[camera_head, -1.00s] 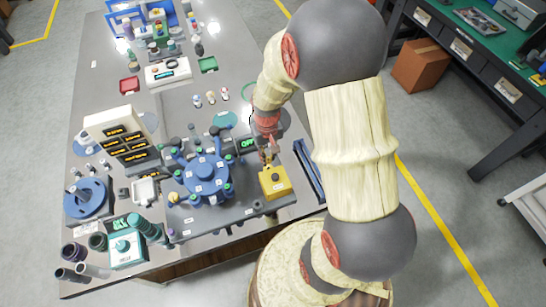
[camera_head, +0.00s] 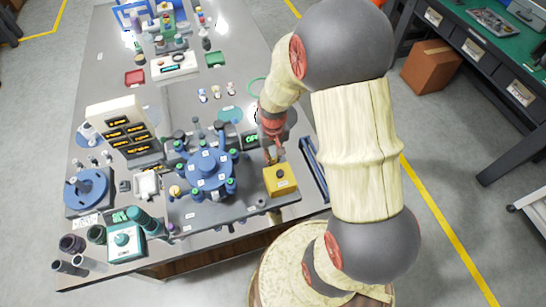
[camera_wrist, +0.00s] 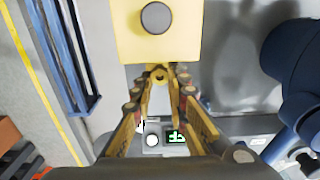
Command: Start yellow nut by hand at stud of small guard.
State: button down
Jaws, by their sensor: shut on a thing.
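The yellow box-shaped guard (camera_head: 281,180) stands at the right end of the dark fixture plate, with a dark round knob on its top. It also shows at the top of the wrist view (camera_wrist: 132,40). My gripper (camera_head: 274,157) is just behind the guard in the head view, pointing down. In the wrist view my gripper (camera_wrist: 160,82) has its fingertips together on a small yellow nut (camera_wrist: 160,75), right at the guard's edge. The stud is not clearly visible, and I cannot tell whether the nut touches it.
A blue round multi-post fixture (camera_head: 210,170) stands left of the guard. A small unit with a green display (camera_head: 250,141) is behind it. Blue rails (camera_head: 313,168) lie to the right. Small parts (camera_head: 216,91) stand farther back on the grey table.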

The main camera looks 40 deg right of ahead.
jog(key=shift+f, duration=0.4)
dwell(0.3)
jog(key=m, duration=0.4)
jog(key=shift+s+p, duration=0.1)
jog(key=shift+p, duration=0.2)
jog(key=shift+m, duration=0.4)
jog(key=m, duration=0.3)
jog(key=shift+d+p, duration=0.1)
jog(key=shift+p, duration=0.25)
jog(key=shift+s+m, duration=0.1)
jog(key=shift+m, duration=1)
jog(key=c, duration=1.7)
grip_release()
jog(key=shift+f, duration=0.1)
